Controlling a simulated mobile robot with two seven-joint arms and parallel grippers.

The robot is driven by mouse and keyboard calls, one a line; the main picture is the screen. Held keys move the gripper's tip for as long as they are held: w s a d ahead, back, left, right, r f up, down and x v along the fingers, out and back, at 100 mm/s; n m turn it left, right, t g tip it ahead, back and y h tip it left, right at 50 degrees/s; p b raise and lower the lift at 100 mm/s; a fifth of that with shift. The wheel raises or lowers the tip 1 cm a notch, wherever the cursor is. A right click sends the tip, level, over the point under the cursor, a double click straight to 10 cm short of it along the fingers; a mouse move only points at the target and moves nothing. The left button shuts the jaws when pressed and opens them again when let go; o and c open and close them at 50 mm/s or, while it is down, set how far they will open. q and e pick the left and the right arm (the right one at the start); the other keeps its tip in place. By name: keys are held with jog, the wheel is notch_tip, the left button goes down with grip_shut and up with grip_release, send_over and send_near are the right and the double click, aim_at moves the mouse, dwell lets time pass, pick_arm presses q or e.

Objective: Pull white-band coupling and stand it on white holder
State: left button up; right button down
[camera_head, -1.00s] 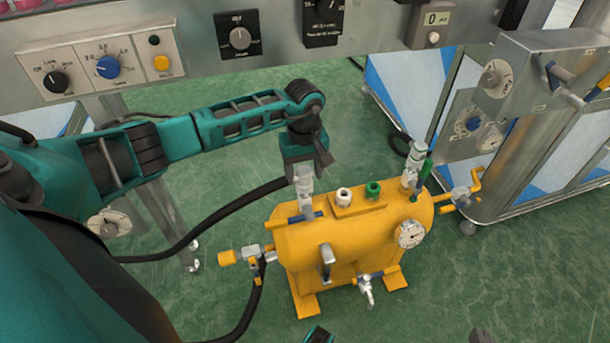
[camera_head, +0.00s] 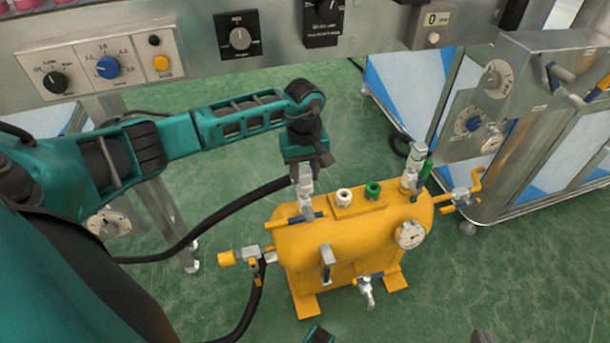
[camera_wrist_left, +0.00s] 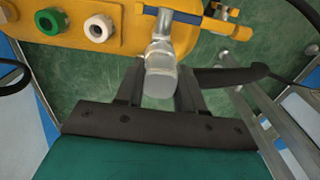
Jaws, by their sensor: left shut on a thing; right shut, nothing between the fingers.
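My left gripper (camera_head: 304,166) points down over the left end of the yellow tank (camera_head: 350,236), shut on a grey metal coupling (camera_head: 306,202). The coupling stands upright at the tank's top, beside a blue-handled valve. In the left wrist view the coupling (camera_wrist_left: 160,62) sits between the dark fingers of the left gripper (camera_wrist_left: 160,92). I cannot make out a white band on it. The white holder (camera_head: 343,195) stands on the tank just right of the coupling, its top open and empty; it also shows in the left wrist view (camera_wrist_left: 98,28). My right gripper is not clearly in view.
A green holder (camera_head: 373,189) stands right of the white one. A second grey coupling (camera_head: 412,172) stands at the tank's right end, near a pressure gauge (camera_head: 410,234). A black hose (camera_head: 215,220) runs behind the left side. A control panel (camera_head: 100,65) spans the back.

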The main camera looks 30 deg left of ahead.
aim_at(305, 170)
pick_arm(q)
grip_shut()
pick_arm(e)
jog(key=shift+s+f, duration=0.1)
pick_arm(q)
jog(key=shift+r, duration=0.2)
